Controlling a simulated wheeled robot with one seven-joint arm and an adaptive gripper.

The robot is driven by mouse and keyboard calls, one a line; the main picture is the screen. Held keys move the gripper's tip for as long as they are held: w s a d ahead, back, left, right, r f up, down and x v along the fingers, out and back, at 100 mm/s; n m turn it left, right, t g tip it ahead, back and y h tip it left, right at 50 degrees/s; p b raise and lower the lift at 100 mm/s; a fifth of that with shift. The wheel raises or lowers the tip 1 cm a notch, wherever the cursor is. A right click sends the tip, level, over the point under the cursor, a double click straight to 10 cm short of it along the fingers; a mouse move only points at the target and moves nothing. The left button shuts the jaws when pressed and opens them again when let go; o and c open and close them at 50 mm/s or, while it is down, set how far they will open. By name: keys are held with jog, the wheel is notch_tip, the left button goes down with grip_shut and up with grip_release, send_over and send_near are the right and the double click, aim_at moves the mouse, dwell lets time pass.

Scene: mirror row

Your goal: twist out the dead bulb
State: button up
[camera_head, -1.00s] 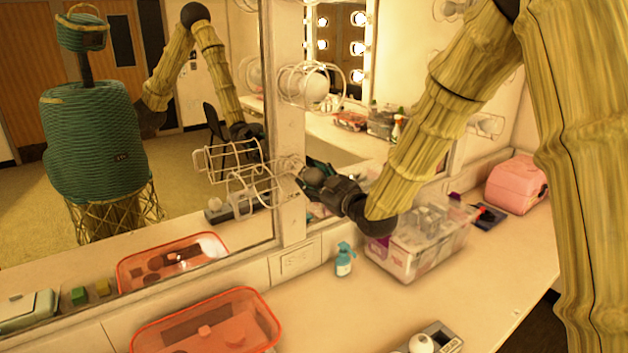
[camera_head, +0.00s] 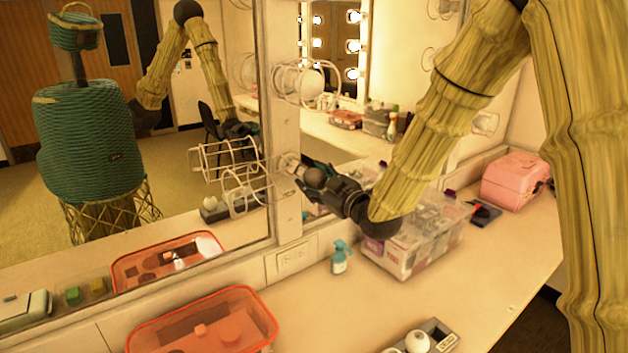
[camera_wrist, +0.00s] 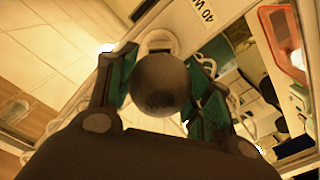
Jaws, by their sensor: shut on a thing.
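The dead bulb (camera_head: 315,178) is a dark grey globe between my gripper's fingers, in front of the mirror post. My gripper (camera_head: 316,177) is shut on it. In the wrist view, the teal finger pads of my gripper (camera_wrist: 165,88) press on both sides of the bulb (camera_wrist: 160,84). The pale socket (camera_head: 288,162) is on the post just beyond the bulb; its round collar (camera_wrist: 157,41) shows behind the globe in the wrist view. A wire cage (camera_head: 247,189) hangs swung open to the left.
Above, another wire cage encloses a pale bulb (camera_head: 312,82). On the counter are an orange tray (camera_head: 265,318), a teal spray bottle (camera_head: 340,258), a clear bin (camera_head: 405,262), a pink case (camera_head: 514,180) and a white bulb (camera_head: 417,341) in a grey holder (camera_head: 446,345). The middle counter is clear.

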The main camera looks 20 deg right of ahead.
aim_at(323, 184)
jog(key=shift+b+v, duration=0.3)
jog(key=shift+v, duration=1.8)
